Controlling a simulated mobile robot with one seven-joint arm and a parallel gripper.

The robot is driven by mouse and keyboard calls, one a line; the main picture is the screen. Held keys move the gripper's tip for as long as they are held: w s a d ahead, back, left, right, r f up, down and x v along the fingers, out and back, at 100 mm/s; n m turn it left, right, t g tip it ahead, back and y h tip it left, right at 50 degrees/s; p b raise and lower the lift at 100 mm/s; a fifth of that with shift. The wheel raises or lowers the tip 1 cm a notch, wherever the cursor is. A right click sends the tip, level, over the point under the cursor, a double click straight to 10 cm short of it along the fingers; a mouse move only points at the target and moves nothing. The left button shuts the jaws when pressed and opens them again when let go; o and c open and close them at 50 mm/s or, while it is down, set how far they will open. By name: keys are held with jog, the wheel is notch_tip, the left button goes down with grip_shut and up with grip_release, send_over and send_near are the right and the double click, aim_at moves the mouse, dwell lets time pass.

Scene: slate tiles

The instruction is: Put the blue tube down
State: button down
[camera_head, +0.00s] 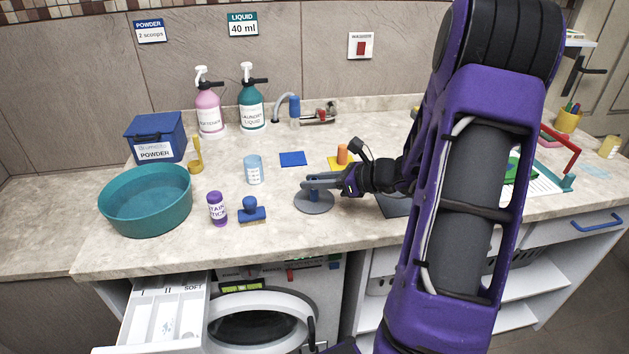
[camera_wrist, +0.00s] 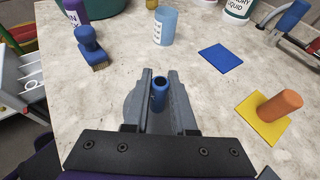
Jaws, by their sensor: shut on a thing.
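The blue tube (camera_head: 314,196) is upright between the fingers of my gripper (camera_head: 322,183). In the wrist view the tube (camera_wrist: 160,92) shows its open dark top, and my gripper (camera_wrist: 160,98) is shut on it from both sides. A round grey disc (camera_head: 314,205) lies on the counter under the tube. I cannot tell whether the tube's lower end touches the disc. A flat blue square (camera_head: 293,159) lies bare on the counter behind. A yellow square (camera_wrist: 256,126) beside it bears an upright orange tube (camera_wrist: 280,106).
A blue-handled brush (camera_head: 251,211), a purple stain stick bottle (camera_head: 217,208) and a clear blue cup (camera_head: 254,169) stand left of my gripper. A teal basin (camera_head: 146,205) is further left. The open drawer (camera_head: 165,310) is below the counter's front edge.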

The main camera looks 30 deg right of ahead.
jog(key=c, duration=0.7)
grip_release()
jog(key=shift+c, duration=0.2)
jog(key=shift+r, duration=0.15)
jog(key=p+v, duration=0.1)
jog(key=v, duration=1.1)
